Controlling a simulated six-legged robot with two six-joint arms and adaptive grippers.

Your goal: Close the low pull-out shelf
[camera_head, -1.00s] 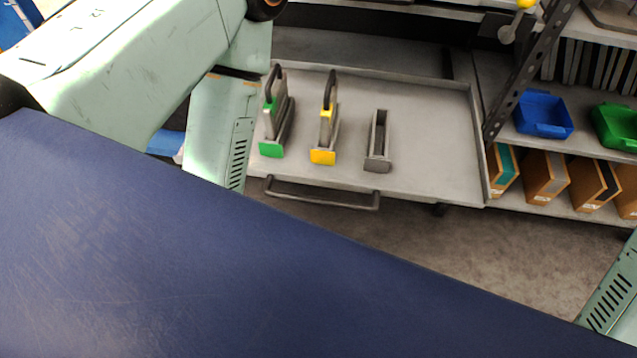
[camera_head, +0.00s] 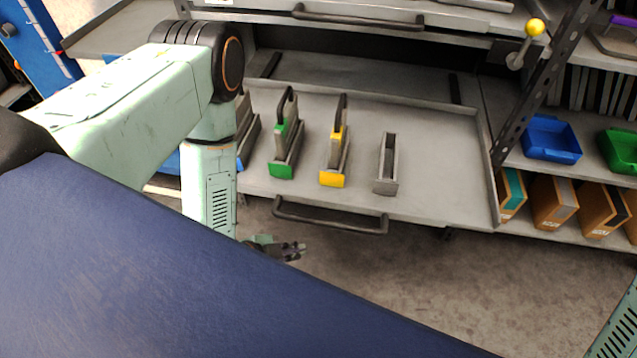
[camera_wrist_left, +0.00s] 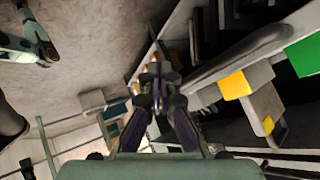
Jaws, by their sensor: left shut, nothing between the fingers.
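The low pull-out shelf (camera_head: 445,180) is a grey tray standing out from the rack, with a dark bar handle (camera_head: 330,217) on its front edge. It carries a green-fronted die (camera_head: 282,168), a yellow-fronted die (camera_head: 332,178) and an empty grey holder (camera_head: 386,165). My left gripper (camera_head: 298,250) is just in front of and below the handle, apart from it in the picture, partly cut off by the blue surface. In the left wrist view its fingers (camera_wrist_left: 156,75) are together and empty. A greenish clawed part (camera_wrist_left: 42,48) at upper left there may be my right gripper; its state is unclear.
Above the shelf is another drawer with a dark handle (camera_head: 358,20). A perforated upright (camera_head: 535,90) and a side rack with a blue bin (camera_head: 550,138), a green bin (camera_head: 622,150) and several boxes stand at right. Open floor (camera_head: 400,270) lies before the shelf.

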